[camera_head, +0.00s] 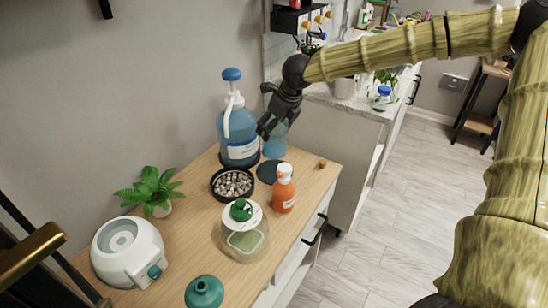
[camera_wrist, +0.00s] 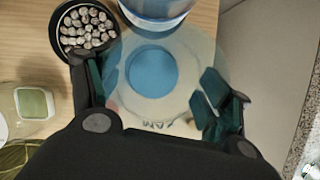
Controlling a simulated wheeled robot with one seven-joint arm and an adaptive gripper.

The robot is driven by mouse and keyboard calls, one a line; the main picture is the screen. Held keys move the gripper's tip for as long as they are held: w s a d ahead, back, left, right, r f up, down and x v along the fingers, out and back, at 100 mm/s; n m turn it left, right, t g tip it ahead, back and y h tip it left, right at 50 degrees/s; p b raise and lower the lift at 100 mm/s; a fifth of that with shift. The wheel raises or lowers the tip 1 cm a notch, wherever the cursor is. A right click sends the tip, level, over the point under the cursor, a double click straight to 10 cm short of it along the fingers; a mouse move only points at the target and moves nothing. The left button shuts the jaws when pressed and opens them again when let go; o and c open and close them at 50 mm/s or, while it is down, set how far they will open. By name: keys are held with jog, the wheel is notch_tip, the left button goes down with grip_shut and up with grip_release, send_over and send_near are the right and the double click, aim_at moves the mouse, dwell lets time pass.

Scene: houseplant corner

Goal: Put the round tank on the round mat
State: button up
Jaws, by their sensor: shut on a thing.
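The round tank (camera_head: 275,146) is clear with blue liquid inside. It hangs from my gripper (camera_head: 268,128) at the far end of the wooden counter. In the wrist view the tank (camera_wrist: 150,72) sits between my two fingers (camera_wrist: 150,100), seen from above, with "MAX" marked on its near rim. My gripper is shut on it. The round mat (camera_head: 268,173) is a flat dark blue disc on the counter, just in front of and below the tank, with nothing on it. The mat is hidden in the wrist view. The tank looks raised, though its exact height is hard to tell.
A large blue pump jug (camera_head: 238,130) stands close on the left of the tank. A small cork-like piece (camera_head: 322,163) lies near the right edge.

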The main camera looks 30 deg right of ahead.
aim_at(285, 128)
jog(key=shift+f, duration=4.25)
jog(key=shift+s+f, duration=0.1)
jog(key=o, duration=1.4)
jog(key=shift+o, duration=0.2)
jog(key=v, duration=1.2)
